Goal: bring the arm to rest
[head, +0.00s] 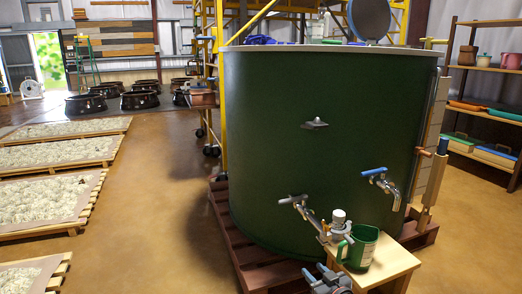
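My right gripper (328,278) shows as grey metal parts at the bottom edge, in front of the small wooden table and below the large green tank (300,130). Its fingers are not clear enough to tell open from shut, and I cannot make out anything held in it. A green jug (361,248) stands upright on the small wooden table (388,265), close to the right of the gripper. My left gripper is not in view.
The tank stands on a reddish wooden pallet (250,268). A lever tap (382,182) and other metal fittings (305,208) stick out from its front. Shelves (485,120) stand at the right. The brown floor left of the tank is clear, beside wooden trays (85,217).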

